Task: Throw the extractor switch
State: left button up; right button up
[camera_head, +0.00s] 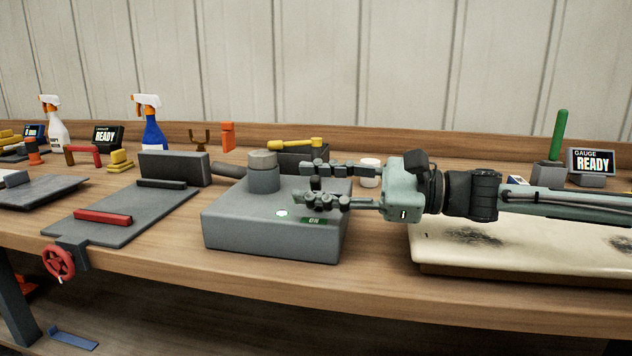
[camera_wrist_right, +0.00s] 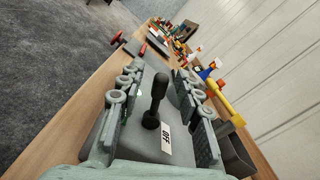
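The grey extractor box (camera_head: 235,228) sits on the bench with a round grey pipe stub on top. Its front shows a pale lit lamp (camera_head: 282,212) and a green ON label (camera_head: 314,221). The black switch lever (camera_wrist_right: 158,92) stands up from the box in the right wrist view, with a white OFF label (camera_wrist_right: 167,138) near its base. My right gripper (camera_head: 312,185) reaches in from the right above the box. In the wrist view its fingers (camera_wrist_right: 160,76) are apart, on either side of the lever, with gaps visible. My left gripper is not in view.
A cream slab (camera_head: 520,250) with dark stains lies under my right arm. A yellow-handled mallet (camera_head: 290,146) rests on a dark box behind the extractor. A dark plate (camera_head: 120,218) with a red bar and a red handwheel (camera_head: 58,262) are at left. Two displays read READY.

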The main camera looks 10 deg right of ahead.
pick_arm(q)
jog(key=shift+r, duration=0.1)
pick_arm(e)
grip_shut()
